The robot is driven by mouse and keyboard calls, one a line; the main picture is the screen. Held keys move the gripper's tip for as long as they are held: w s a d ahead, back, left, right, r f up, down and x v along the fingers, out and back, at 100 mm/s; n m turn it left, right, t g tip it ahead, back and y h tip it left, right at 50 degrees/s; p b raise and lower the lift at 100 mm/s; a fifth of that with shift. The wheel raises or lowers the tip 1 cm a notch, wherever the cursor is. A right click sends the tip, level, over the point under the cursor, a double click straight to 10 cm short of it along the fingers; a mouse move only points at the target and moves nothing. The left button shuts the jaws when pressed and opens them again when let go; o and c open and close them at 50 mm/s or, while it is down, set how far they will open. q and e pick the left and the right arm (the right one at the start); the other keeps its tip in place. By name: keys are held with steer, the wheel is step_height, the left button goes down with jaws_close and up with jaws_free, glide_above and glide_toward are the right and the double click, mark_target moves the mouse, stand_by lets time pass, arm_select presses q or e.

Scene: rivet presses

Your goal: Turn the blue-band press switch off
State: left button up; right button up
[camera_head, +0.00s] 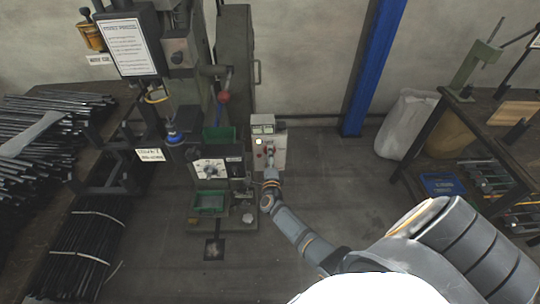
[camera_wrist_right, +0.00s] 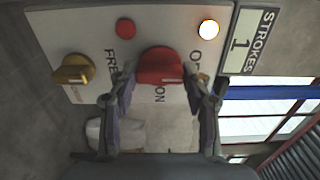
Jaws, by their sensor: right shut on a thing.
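The press (camera_head: 213,170) stands left of centre in the head view, with a blue part (camera_head: 176,137) at its left. A pale control box (camera_head: 280,150) is at its right side. In the right wrist view its white panel (camera_wrist_right: 100,28) carries a red switch knob (camera_wrist_right: 160,64), a yellow knob (camera_wrist_right: 73,70), a dark red lamp (camera_wrist_right: 125,28) and a lit lamp (camera_wrist_right: 208,29). My right gripper (camera_wrist_right: 162,84) has its fingers on both sides of the red knob and is shut on it. The gripper (camera_head: 270,165) covers part of the box in the head view. My left gripper is out of view.
A rack of dark rods (camera_head: 50,135) stands at the left. A blue post (camera_head: 374,70) is behind on the right. A bench (camera_head: 490,120) and a white sack (camera_head: 405,125) are at the right. The floor between is clear.

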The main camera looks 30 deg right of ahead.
stand_by(0.5)
steer(key=o, duration=1.2)
steer(key=shift+c, duration=0.2)
steer(key=v, duration=1.2)
steer(key=shift+s+n, duration=0.1)
steer(key=shift+n, duration=0.2)
